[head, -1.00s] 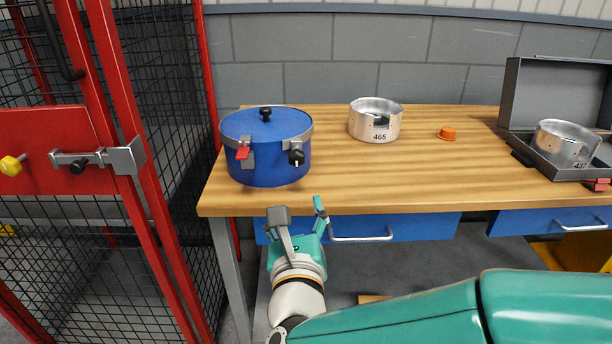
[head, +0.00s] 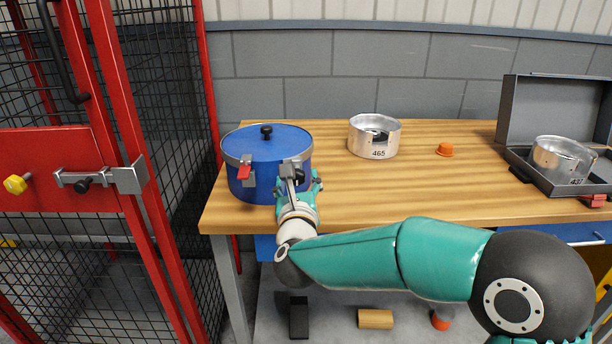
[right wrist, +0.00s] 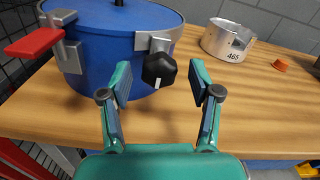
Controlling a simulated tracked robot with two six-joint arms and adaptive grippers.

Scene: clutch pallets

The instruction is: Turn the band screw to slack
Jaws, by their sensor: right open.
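A blue drum (head: 252,184) with a blue lid and a metal band stands at the left end of the wooden bench. Its band screw is a black knob (right wrist: 159,70) with a white mark, on a metal bracket at the drum's side. A red lever (head: 243,172) sits on the band further left. My right gripper (head: 302,181) is open in front of the drum. In the right wrist view its open fingers (right wrist: 160,82) point at the knob, one to each side, with no clear contact. In the head view the gripper partly hides the knob. My left gripper is out of view.
A metal ring marked 465 (head: 375,148) and an orange cap (head: 445,149) lie on the bench (head: 420,190) to the right. An open grey case (head: 520,160) holds another metal ring. A red-framed mesh cage (head: 150,220) stands close on the left.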

